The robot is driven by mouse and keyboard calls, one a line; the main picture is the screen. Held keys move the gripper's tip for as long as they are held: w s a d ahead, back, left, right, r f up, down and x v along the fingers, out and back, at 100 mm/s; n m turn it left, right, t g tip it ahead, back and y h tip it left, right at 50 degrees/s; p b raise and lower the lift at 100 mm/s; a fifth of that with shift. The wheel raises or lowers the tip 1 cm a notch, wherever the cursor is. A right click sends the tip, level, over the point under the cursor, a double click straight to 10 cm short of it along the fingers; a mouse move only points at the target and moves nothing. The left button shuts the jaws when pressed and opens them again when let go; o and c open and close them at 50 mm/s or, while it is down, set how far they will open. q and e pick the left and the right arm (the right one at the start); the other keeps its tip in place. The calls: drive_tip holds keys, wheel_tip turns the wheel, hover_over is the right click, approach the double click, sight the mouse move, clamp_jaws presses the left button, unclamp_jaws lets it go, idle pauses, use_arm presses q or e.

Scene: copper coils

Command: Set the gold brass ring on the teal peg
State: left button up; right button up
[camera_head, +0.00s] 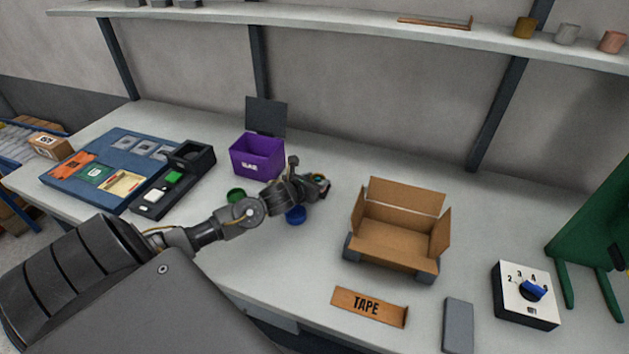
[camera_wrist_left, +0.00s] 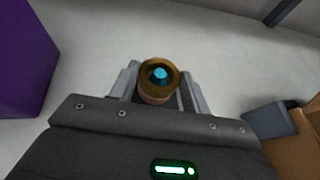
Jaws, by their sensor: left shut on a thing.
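The gold brass ring (camera_wrist_left: 145,72) is between the fingers of my left gripper (camera_wrist_left: 158,90) in the left wrist view. The teal peg's round tip (camera_wrist_left: 159,74) shows inside the ring's opening; I cannot tell how far down the peg the ring sits. A copper-coloured part (camera_wrist_left: 156,98) shows just below the ring. In the head view my left gripper (camera_head: 322,187) is low over the table, right of the purple bin, and hides most of the ring and peg. My right gripper is not in view.
A purple bin (camera_head: 257,157) stands behind my left wrist. A green round piece (camera_head: 236,195) and a blue one (camera_head: 296,215) lie near my arm. An open cardboard box (camera_head: 392,243) stands to the right, with a TAPE plate (camera_head: 370,306) in front.

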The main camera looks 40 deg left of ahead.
use_arm(q)
drive_tip(key=shift+f+b, duration=0.35)
drive_tip(key=shift+f, duration=0.1)
drive_tip(key=o, duration=0.9)
drive_tip(key=shift+s, duration=0.15)
drive_tip(key=shift+p+v, duration=1.3)
drive_tip(key=shift+v, duration=1.15)
drive_tip(key=shift+p+v, duration=1.1)
drive_tip(key=shift+v, duration=1.85)
